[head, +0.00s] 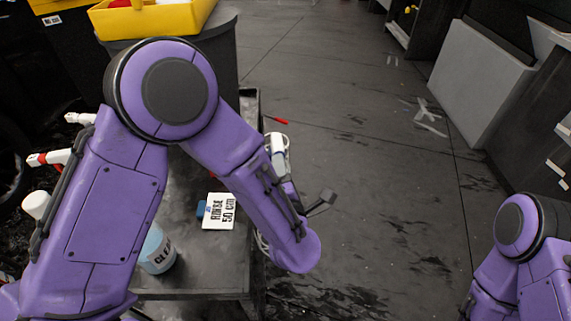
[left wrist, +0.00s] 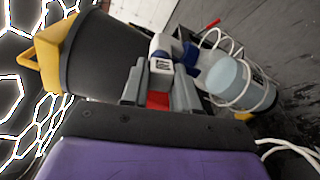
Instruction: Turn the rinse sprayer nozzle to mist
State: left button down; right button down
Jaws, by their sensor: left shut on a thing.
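The rinse sprayer (head: 277,143) shows in the head view as a white head with a blue band, partly hidden behind my left forearm. In the left wrist view the white, blue-banded sprayer head (left wrist: 161,45) is between the fingertips of my left gripper (left wrist: 160,82). The gripper is shut on the sprayer. A red part (left wrist: 158,99) shows between the fingers, below the white head. The nozzle's setting mark is too small to read. A pale blue bottle (left wrist: 226,76) with a white coiled hose around it is right of the fingers. My right gripper is out of view.
A dark cart (head: 190,283) holds a "RINSE 50 CM" card (head: 218,211) and a blue bottle (head: 158,250). White-and-red spray heads (head: 48,158) are at the left. A yellow bin (head: 150,18) stands at the back. The floor (head: 370,190) right of the cart is mostly open.

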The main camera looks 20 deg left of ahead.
pick_arm(q)
jog(key=shift+m+p, duration=0.6)
jog(key=shift+m, duration=0.6)
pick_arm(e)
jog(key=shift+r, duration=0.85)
pick_arm(q)
jog(key=shift+m, duration=0.3)
jog(key=c, duration=0.9)
grip_release()
